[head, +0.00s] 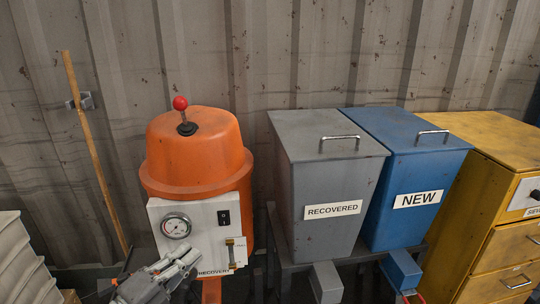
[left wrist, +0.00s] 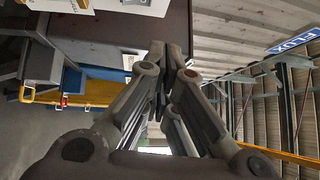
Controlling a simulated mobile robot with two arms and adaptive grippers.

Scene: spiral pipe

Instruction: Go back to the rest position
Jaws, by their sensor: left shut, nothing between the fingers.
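My left gripper (head: 174,272) is at the lower part of the head view, in front of the orange machine (head: 197,150) and its white panel. The fingers of my left gripper (left wrist: 168,55) also show in the left wrist view, shut with nothing held between them. The orange machine has a red-knobbed lever (head: 181,104) on top and a round gauge (head: 175,226) on its panel. The gripper hides the lower part of the panel and some of its "RECOVERY" label. My right gripper is in neither view.
A grey "RECOVERED" bin (head: 310,180) and a blue "NEW" bin (head: 413,165) stand right of the machine, lids shut. A yellow drawer cabinet (head: 490,215) is at the far right. A wooden pole (head: 92,150) leans at the left. A corrugated wall (head: 320,50) closes the back.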

